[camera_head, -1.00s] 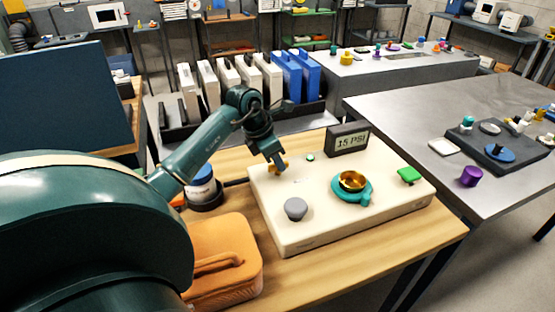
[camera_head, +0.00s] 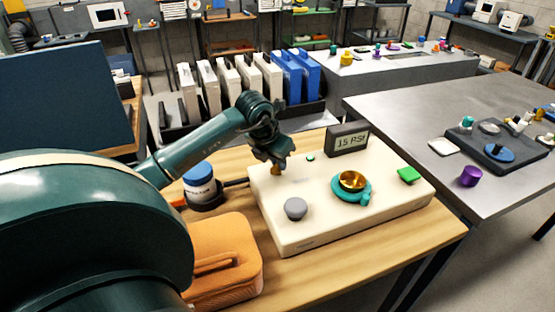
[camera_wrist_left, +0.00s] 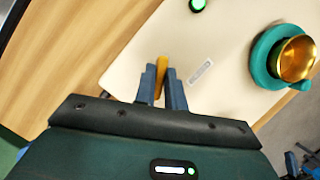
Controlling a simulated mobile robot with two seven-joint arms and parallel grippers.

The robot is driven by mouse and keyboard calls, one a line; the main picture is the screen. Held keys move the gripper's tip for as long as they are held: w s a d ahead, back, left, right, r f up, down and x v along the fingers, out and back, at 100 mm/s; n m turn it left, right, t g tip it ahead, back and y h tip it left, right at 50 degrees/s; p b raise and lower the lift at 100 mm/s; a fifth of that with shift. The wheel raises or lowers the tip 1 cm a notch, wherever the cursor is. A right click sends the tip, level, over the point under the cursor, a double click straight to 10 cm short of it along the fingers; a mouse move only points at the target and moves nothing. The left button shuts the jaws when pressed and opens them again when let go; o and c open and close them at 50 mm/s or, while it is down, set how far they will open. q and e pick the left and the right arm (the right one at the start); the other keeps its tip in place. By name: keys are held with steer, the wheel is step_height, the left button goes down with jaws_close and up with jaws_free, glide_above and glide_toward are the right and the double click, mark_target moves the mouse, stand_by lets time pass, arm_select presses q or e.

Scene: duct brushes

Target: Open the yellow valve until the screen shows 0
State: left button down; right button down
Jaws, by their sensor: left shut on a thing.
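The yellow valve (camera_head: 275,170) stands at the back left of the cream panel (camera_head: 325,222). My left gripper (camera_head: 274,163) comes down on it from above and hides most of it. In the left wrist view the gripper's blue fingers (camera_wrist_left: 162,88) are shut around the yellow valve handle (camera_wrist_left: 160,75). The screen (camera_head: 348,141) at the back of the panel reads 15 PSI. My right gripper is not in view.
The panel also carries a grey knob (camera_head: 296,208), a teal-and-gold part (camera_head: 352,184), a green knob (camera_head: 408,174) and a small green button (camera_head: 311,157). An orange case (camera_head: 225,255) and a blue-capped jar (camera_head: 199,180) stand left of the panel.

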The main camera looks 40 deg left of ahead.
arm_select(q)
steer(key=n+y, duration=0.1)
steer(key=n, duration=0.1)
steer(key=n+y, duration=0.1)
steer(key=n, duration=0.2)
steer(key=shift+w+n+g, duration=0.1)
steer(key=shift+n+g, duration=0.2)
steer(key=n, duration=0.2)
steer(key=n+g+y+b, duration=0.1)
steer(key=n, duration=0.2)
steer(key=shift+y, duration=0.3)
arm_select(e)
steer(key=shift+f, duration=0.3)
arm_select(q)
steer(key=shift+n+g, duration=0.3)
steer(key=c, duration=1.5)
jaws_free()
steer(key=shift+o, duration=0.2)
steer(key=shift+r, duration=0.1)
steer(key=v, duration=0.8)
step_height(320, 180, up, 5)
steer(key=p, duration=0.3)
glide_above(282, 181)
steer(key=s+d, duration=0.1)
steer(key=d, duration=0.1)
steer(key=shift+s, duration=0.2)
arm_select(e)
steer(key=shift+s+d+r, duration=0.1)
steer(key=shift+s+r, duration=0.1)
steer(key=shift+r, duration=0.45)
